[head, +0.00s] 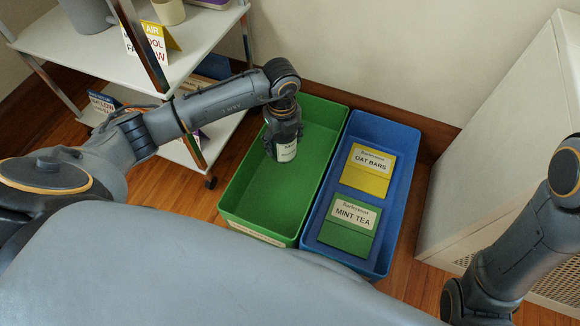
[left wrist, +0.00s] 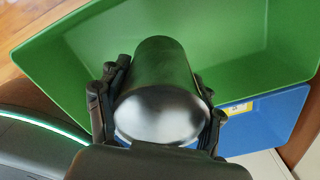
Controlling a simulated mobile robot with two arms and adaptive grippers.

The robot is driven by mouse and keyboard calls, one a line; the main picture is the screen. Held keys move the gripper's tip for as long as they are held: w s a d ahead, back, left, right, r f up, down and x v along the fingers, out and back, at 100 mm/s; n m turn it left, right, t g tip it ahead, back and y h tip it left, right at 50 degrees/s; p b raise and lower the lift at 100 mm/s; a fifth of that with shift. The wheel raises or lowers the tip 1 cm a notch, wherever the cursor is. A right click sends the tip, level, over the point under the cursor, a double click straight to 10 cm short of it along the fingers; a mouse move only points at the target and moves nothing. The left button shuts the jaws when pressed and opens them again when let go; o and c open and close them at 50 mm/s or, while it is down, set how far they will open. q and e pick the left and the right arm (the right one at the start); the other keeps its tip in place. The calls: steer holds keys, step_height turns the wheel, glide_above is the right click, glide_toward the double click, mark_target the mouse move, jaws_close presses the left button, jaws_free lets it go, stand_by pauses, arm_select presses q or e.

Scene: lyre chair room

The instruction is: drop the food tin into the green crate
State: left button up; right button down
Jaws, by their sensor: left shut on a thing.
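The green crate (head: 240,225) is under the gripper and tin, toward the crate's far part. Its visible floor is empty. I cannot tell how high the tin hangs over it. My right gripper is out of view.
A blue crate (head: 325,195) stands against the green crate's right side and holds a yellow oat bars box (head: 367,170) and a green mint tea box (head: 347,226). A white shelf cart (head: 195,40) stands at left, and a white cabinet (head: 490,150) at right.

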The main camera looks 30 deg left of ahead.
arm_select(q)
steer(key=o, duration=1.7)
steer(key=shift+o, duration=0.2)
step_height(320, 180, up, 12)
